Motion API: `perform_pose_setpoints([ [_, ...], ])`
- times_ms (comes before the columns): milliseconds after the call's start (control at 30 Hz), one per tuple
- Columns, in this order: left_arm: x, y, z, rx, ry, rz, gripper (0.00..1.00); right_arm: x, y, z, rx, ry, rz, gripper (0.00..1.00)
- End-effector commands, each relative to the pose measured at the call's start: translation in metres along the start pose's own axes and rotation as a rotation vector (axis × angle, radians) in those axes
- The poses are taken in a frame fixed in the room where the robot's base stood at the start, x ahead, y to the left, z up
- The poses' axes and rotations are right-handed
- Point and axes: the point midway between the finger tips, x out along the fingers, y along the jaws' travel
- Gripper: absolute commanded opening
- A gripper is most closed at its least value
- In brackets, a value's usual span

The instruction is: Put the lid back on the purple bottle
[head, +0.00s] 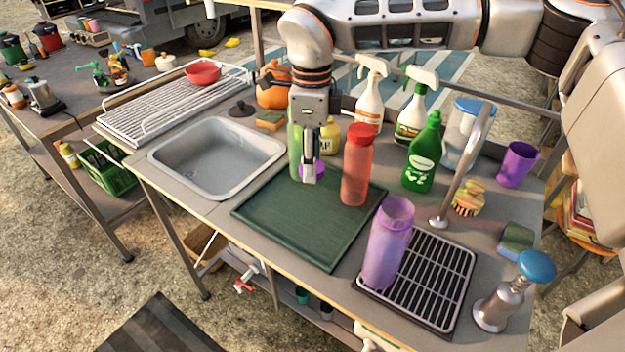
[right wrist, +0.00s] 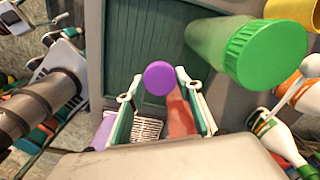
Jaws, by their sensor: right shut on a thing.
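The purple bottle (head: 388,245) stands upright and open-topped on a black drain rack at the counter's front right. My right gripper (head: 310,168) points down over the green tray, left of the bottle and apart from it. It is shut on the purple lid (head: 318,172), which also shows as a round disc at the fingertips in the right wrist view (right wrist: 159,78). In that view a purple piece (right wrist: 103,130), likely the bottle, shows at lower left, partly hidden by a finger. My left gripper is not in view.
A red bottle (head: 357,170) stands between gripper and purple bottle. A green bottle (right wrist: 245,48) is close beside the gripper. The green tray (head: 290,235) is clear at its front. A curved metal tap (head: 468,165) rises behind the drain rack (head: 455,270); a blue-topped pump (head: 535,266) stands right.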

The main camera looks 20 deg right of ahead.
Motion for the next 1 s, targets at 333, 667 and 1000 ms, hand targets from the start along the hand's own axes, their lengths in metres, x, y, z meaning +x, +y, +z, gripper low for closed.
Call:
perform_pose_setpoints([
  [333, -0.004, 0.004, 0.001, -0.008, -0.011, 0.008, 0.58, -0.087, 0.0, 0.001, 0.001, -0.002, -0.003, 0.27],
  [667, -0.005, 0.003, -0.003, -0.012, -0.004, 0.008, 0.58, -0.113, 0.0, 0.0, 0.0, 0.0, 0.001, 0.27],
  [1000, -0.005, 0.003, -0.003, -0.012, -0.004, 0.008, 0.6, -0.113, 0.0, 0.0, 0.0, 0.0, 0.001, 0.27],
])
